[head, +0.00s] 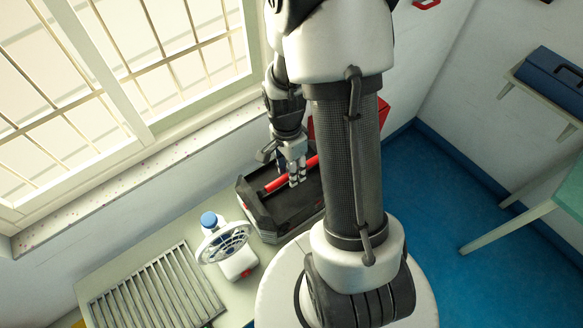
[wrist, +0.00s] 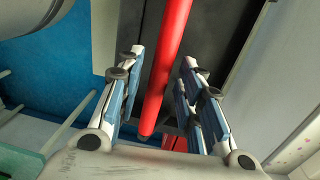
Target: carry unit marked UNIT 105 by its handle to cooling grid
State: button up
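A dark unit (head: 257,213) with a red bar handle (head: 279,184) sits on the bench beneath the window. No UNIT 105 marking is readable on it. My gripper (head: 296,177) is down at the handle. In the wrist view the red handle (wrist: 166,62) runs between the fingers of my gripper (wrist: 163,60). The fingers are apart, with a visible gap on each side of the bar. The slatted metal cooling grid (head: 157,290) lies at the bench's left end, bare. My arm hides the unit's right part.
A white fan (head: 224,243) and a blue-capped bottle (head: 209,220) stand between the unit and the grid. The window sill (head: 130,175) runs behind the bench. A wall shelf with a blue toolbox (head: 550,80) and a green table (head: 510,226) are at right.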

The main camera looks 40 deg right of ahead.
grip_shut()
jog(key=shift+w+r+g+p, duration=0.2)
jog(key=shift+w+g+p, duration=0.3)
jog(key=shift+g+p, duration=0.15)
jog(key=shift+w, duration=1.2)
jog(key=shift+c, duration=0.8)
grip_release()
jog(key=shift+s, duration=0.1)
jog(key=shift+o, duration=1.8)
jog(key=v, duration=1.2)
